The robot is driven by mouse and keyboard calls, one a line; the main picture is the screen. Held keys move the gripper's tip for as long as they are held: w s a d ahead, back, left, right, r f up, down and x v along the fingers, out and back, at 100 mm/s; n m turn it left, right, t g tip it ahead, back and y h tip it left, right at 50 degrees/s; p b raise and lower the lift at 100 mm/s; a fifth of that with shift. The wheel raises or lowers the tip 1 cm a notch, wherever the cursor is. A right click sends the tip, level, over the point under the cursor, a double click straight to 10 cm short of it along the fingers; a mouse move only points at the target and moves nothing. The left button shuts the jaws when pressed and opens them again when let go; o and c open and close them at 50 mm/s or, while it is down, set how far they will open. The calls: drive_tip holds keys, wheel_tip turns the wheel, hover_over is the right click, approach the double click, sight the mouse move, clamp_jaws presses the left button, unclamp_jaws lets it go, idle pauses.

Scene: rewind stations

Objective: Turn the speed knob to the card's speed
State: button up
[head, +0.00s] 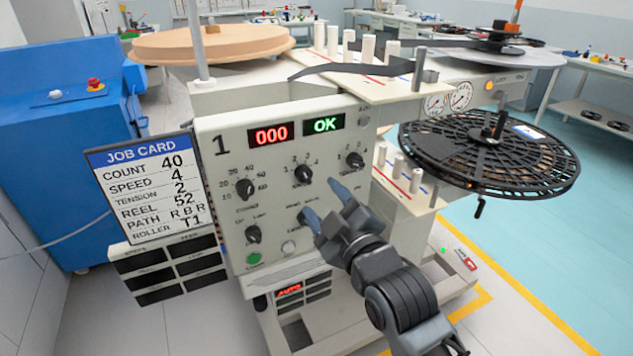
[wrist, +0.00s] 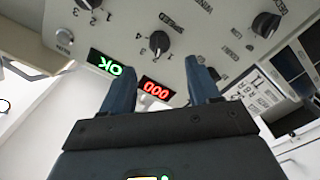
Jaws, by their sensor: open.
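The job card (head: 150,188) reads SPEED 4. The speed knob (head: 303,173), a black dial ringed by small numerals, is in the middle of the panel's upper row in the head view. It also shows in the wrist view (wrist: 159,42), beyond and between the fingertips. I cannot tell surely which number its pointer marks. My gripper (head: 322,198) is open and empty, its two blue-grey fingers apart, just below and right of the speed knob in the head view. In the wrist view the gripper (wrist: 160,80) shows no contact with the knob.
The count knob (head: 244,188) is left of the speed knob and another knob (head: 355,160) right of it. Displays (head: 272,134) read 000 and OK. A black reel (head: 490,150) juts out at right.

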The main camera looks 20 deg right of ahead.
sight(306, 178)
drive_tip(key=w, duration=0.7)
drive_tip(key=shift+w+p, duration=0.25)
drive_tip(key=shift+p, duration=0.05)
drive_tip(key=c, duration=1)
